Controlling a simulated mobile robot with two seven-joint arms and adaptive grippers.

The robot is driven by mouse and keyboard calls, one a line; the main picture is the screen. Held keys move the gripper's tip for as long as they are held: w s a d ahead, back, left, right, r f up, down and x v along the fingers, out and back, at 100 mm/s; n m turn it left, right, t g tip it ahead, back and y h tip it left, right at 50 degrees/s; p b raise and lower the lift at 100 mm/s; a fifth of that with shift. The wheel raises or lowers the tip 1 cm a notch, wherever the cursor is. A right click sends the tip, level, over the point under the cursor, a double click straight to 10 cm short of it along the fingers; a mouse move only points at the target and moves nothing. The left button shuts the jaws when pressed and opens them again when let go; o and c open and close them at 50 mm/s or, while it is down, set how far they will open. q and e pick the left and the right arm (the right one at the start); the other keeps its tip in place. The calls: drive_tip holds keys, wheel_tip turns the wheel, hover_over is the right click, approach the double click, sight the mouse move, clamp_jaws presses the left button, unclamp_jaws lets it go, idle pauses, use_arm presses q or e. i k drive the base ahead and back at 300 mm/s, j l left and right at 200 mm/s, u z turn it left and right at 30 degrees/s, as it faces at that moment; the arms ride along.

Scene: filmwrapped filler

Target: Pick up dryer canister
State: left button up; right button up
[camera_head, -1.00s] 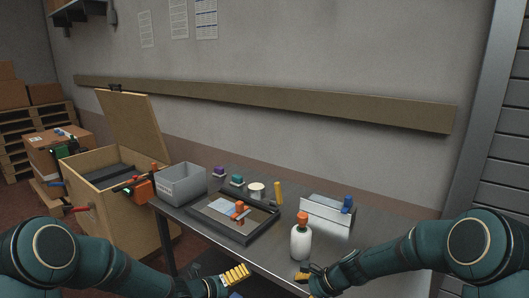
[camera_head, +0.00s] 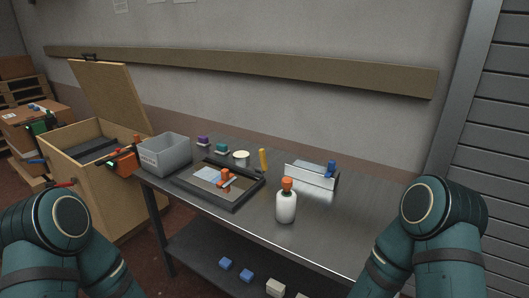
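No label marks the dryer canister, so I cannot tell which thing it is. A short pale round canister (camera_head: 241,159) stands on the metal table behind the black-framed tray. A white bottle with an orange cap (camera_head: 286,205) stands upright near the table's front edge. Purple (camera_head: 203,141) and teal (camera_head: 221,149) small pieces stand left of the round canister. Only the upper parts of my arms show, at the lower left and lower right. Both grippers are out of the picture.
The metal table (camera_head: 335,228) is bare around the bottle. A black-framed tray (camera_head: 233,206) holds an orange tool (camera_head: 224,180). A grey bin (camera_head: 165,157) is at the left end, beside an open wooden crate (camera_head: 118,207). A metal holder (camera_head: 311,177) stands at right. The lower shelf (camera_head: 207,246) carries blue blocks.

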sight(285, 206)
drive_tip(key=i+j, duration=0.45)
drive_tip(key=i+j+z, duration=0.2)
drive_tip(key=i+j, duration=0.2)
drive_tip(key=j, duration=0.2)
drive_tip(key=i+j+z, duration=0.1)
drive_tip(key=j, duration=0.25)
drive_tip(key=i, duration=0.1)
